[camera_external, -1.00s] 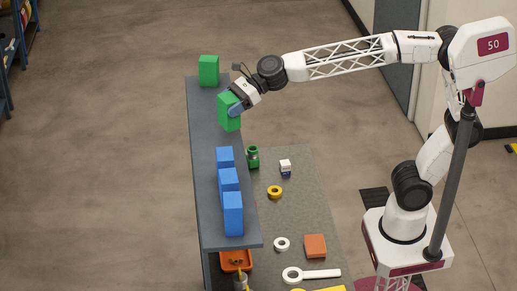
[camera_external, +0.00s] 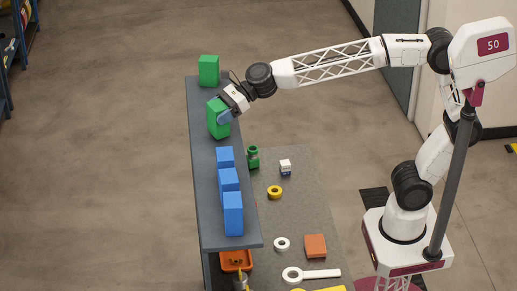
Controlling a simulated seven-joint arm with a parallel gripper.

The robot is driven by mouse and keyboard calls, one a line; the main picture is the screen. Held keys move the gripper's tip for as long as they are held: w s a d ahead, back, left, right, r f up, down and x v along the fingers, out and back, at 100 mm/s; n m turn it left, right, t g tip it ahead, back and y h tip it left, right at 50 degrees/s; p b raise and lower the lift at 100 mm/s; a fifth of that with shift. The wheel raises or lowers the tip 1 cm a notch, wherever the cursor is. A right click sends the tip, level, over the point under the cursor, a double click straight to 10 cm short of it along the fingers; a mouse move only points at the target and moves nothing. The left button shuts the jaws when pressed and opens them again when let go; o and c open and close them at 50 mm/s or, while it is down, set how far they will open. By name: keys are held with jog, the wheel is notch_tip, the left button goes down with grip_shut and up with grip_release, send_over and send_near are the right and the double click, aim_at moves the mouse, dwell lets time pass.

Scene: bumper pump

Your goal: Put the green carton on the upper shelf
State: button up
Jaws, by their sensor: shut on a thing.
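My gripper (camera_external: 224,117) is shut on a green carton (camera_external: 216,127). The carton is upright at the far part of the grey upper shelf (camera_external: 203,165). I cannot tell whether its base touches the shelf. A second green carton (camera_external: 208,70) stands at the far end of the shelf, behind the held one, with a gap between them. Part of the held carton's right side is hidden by my gripper.
Several blue cartons (camera_external: 233,215) stand in a row on the near half of the shelf. On the lower bench (camera_external: 300,215) are a green jar (camera_external: 253,158), a yellow ring (camera_external: 275,192), an orange block (camera_external: 315,246) and a magnifier-like white tool (camera_external: 310,274). An orange bin (camera_external: 236,262) sits below the shelf's near end.

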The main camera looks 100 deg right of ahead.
jog(key=shift+f, duration=0.55)
jog(key=shift+f, duration=0.15)
jog(key=o, duration=1)
jog(key=v, duration=1.2)
